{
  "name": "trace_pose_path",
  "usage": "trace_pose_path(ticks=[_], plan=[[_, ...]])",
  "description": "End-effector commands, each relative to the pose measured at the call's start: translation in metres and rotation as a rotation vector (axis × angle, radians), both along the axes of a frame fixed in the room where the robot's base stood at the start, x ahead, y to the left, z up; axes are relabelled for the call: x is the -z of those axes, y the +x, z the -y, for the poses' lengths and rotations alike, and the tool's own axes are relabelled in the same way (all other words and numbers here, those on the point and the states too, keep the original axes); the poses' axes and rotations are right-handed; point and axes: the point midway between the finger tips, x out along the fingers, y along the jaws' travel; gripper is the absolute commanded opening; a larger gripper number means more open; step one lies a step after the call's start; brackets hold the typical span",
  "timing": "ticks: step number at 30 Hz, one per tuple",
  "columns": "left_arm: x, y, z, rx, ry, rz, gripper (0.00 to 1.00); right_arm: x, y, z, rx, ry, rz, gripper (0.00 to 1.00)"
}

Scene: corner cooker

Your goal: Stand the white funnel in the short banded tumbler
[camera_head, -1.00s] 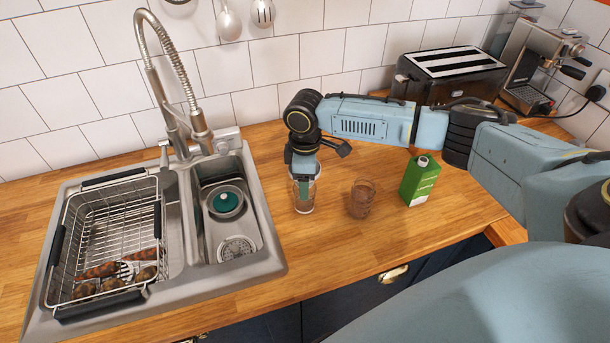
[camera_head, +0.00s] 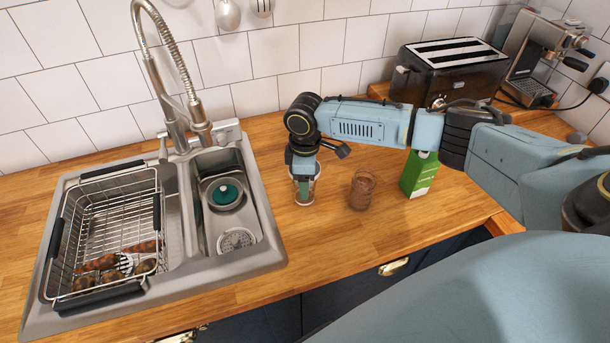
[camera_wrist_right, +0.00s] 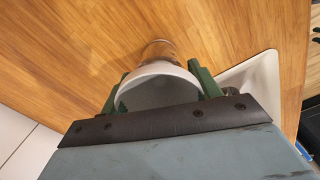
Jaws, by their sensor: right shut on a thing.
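My right gripper (camera_head: 304,186) reaches down over a clear glass (camera_head: 304,199) beside the sink, its fingers overlapping the glass in the head view. In the right wrist view my right gripper (camera_wrist_right: 160,88) is shut on the white funnel (camera_wrist_right: 155,70), whose wide round mouth sits between the green fingers. A glass tumbler (camera_wrist_right: 160,48) shows just beyond the funnel's rim, mostly hidden by it. I cannot tell whether the funnel's spout is inside the glass. A second, brownish glass (camera_head: 362,191) stands to the right. I cannot make out bands on either glass. My left gripper is out of view.
A green carton (camera_head: 419,176) stands right of the brownish glass, its top behind my arm. The sink (camera_head: 272,255) with a wire basket (camera_head: 90,215) lies on the left. A toaster (camera_head: 450,72) and a coffee machine (camera_head: 535,50) stand at the back right. The front counter is clear.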

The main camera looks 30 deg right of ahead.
Motion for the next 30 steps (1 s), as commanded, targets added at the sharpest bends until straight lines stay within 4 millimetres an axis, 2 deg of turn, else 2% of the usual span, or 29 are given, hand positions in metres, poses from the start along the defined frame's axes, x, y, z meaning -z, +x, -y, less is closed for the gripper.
trace_pose_path(ticks=[9, 10, 15, 24, 30], plan=[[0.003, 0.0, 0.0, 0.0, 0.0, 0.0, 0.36, 0.01, 0.0, 0.0, 0.001, 0.001, 0.001, 0.41], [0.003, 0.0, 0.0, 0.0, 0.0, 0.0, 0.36, 0.01, 0.001, 0.0, 0.0, 0.001, 0.002, 0.65], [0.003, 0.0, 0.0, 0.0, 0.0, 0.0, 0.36, 0.009, 0.0, 0.0, 0.0, 0.0, 0.001, 0.87], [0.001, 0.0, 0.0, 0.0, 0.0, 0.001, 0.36, 0.008, 0.0, 0.0, 0.0, 0.0, 0.0, 0.88], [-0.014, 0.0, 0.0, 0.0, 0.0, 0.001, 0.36, -0.006, 0.0, 0.0, 0.0, 0.0, 0.0, 0.88]])
